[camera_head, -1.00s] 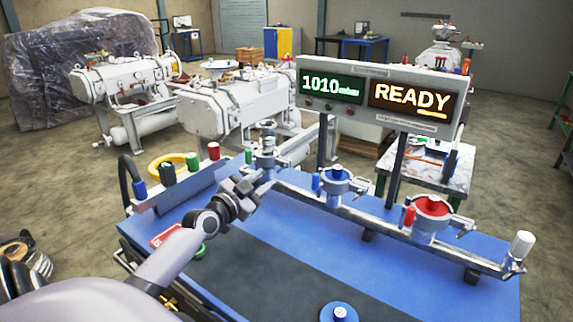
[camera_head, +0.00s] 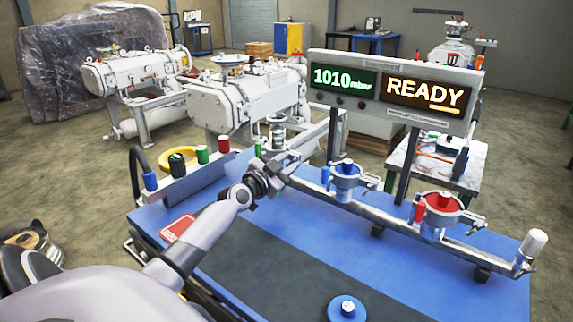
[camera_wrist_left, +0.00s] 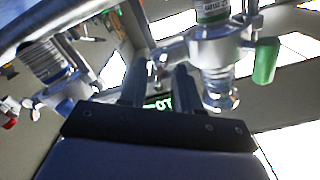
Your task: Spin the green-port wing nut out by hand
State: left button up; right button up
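The green wing nut (camera_head: 258,149) shows as a small green handle left of the metal port (camera_head: 278,132) at the far left end of the pipe. In the left wrist view the green handle (camera_wrist_left: 265,60) stands upright at the right of the clamp (camera_wrist_left: 215,48), under a green-labelled fitting. My left gripper (camera_head: 282,168) is just in front of this port, partly hiding its lower side. In the left wrist view its two fingers (camera_wrist_left: 161,75) are apart, with nothing held between them. They are left of the clamp, apart from the green handle. My right gripper is out of view.
The pipe carries a blue port (camera_head: 346,181) and a red port (camera_head: 440,206), each with a coloured handle. A rack (camera_head: 195,181) with several coloured caps stands left. A display panel (camera_head: 391,93) reads 1010 and READY.

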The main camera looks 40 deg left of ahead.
pick_arm(q)
grip_shut()
jog(key=shift+n, duration=0.4)
jog(key=n, duration=2.3)
jog(key=shift+s+a+r+n+p, duration=0.1)
jog(key=shift+a+r+n+p, duration=0.05)
jog(key=shift+a+n+p, duration=0.2)
jog(key=shift+n, duration=0.35)
